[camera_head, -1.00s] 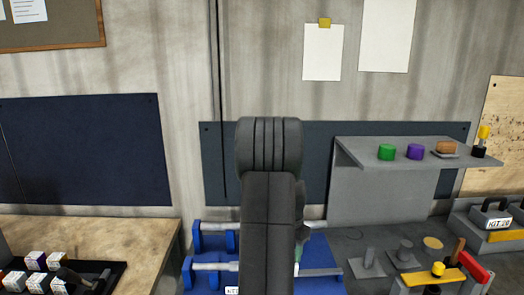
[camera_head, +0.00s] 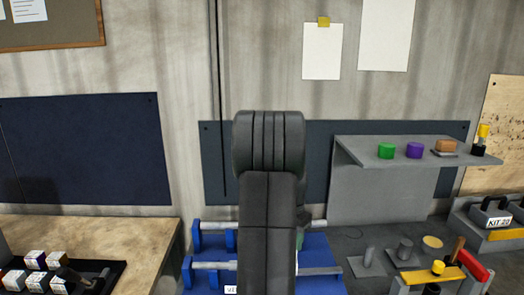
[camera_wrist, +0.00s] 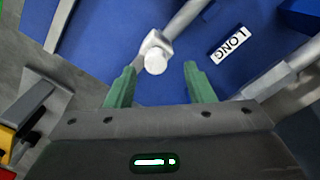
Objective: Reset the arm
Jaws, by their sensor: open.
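My gripper (camera_wrist: 160,88) shows in the wrist view with its two green fingers apart and nothing between them. Beyond the fingertips is a blue tray or mat (camera_wrist: 105,40) with metal shafts on it. One shaft (camera_wrist: 185,18) ends in a white, rounded piece (camera_wrist: 155,58) just ahead of the gap.
A label reading LONG (camera_wrist: 229,47) lies on the blue surface. At right are a grey shelf (camera_head: 350,150) with green (camera_head: 386,151) and purple (camera_head: 414,150) pieces, a yellow-topped rack (camera_head: 430,277) and a KIT 20 case (camera_head: 490,217). A black tray (camera_head: 100,268) sits at left.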

